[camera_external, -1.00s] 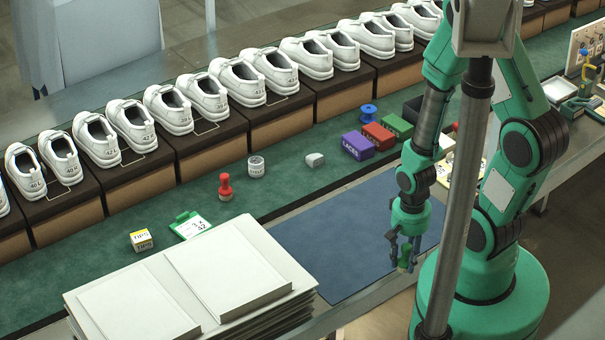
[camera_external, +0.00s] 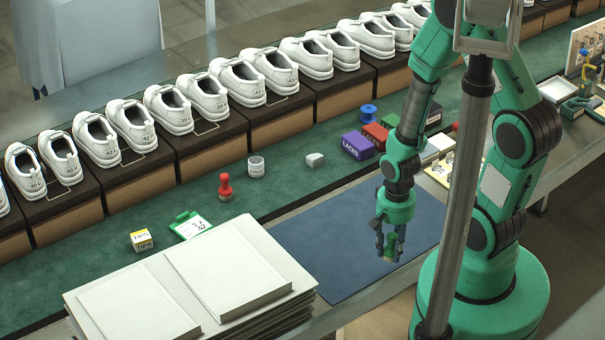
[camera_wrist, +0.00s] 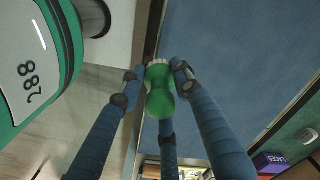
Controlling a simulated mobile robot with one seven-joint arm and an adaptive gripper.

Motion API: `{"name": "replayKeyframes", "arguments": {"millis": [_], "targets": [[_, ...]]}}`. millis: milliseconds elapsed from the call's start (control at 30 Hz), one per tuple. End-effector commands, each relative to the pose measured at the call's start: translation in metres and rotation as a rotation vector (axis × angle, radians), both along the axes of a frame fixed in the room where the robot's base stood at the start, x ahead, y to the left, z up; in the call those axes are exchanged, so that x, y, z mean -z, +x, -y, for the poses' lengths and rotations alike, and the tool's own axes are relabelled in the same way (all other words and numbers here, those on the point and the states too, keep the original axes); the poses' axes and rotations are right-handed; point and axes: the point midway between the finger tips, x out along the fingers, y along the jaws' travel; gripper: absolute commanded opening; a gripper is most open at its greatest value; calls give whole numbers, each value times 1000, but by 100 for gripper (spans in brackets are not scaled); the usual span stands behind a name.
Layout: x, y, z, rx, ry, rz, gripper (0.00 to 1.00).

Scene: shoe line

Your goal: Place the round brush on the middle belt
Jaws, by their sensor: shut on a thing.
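My gripper (camera_external: 390,250) is shut on the round brush (camera_wrist: 160,98), which has a green rounded handle and a pale bristle end. In the external view my gripper hangs over the right part of the blue mat, and the fingers hide much of the brush. In the wrist view the three fingers close around the brush, with the blue mat behind it. The long green belt surface (camera_external: 290,187) runs between the row of boxes and the blue mat (camera_external: 340,250). I cannot tell from these views which surface is called the middle belt.
On the green surface stand a red stamp (camera_external: 225,187), a grey-white jar (camera_external: 256,167), a yellow-white box (camera_external: 141,240), a purple box (camera_external: 357,146) and a blue spool (camera_external: 368,115). White shoes stand on boxes behind. Stacked white lids (camera_external: 225,265) lie at front left.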

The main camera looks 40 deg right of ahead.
Motion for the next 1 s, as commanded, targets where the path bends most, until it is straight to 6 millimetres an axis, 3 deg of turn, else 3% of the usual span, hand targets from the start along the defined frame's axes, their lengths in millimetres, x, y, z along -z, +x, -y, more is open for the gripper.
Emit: {"name": "replayKeyframes", "arguments": {"millis": [500, 1000], "targets": [[-5, 137, -22, 69, 0, 1, 6], [1, 257, -51, 136, 0, 0, 6]]}}
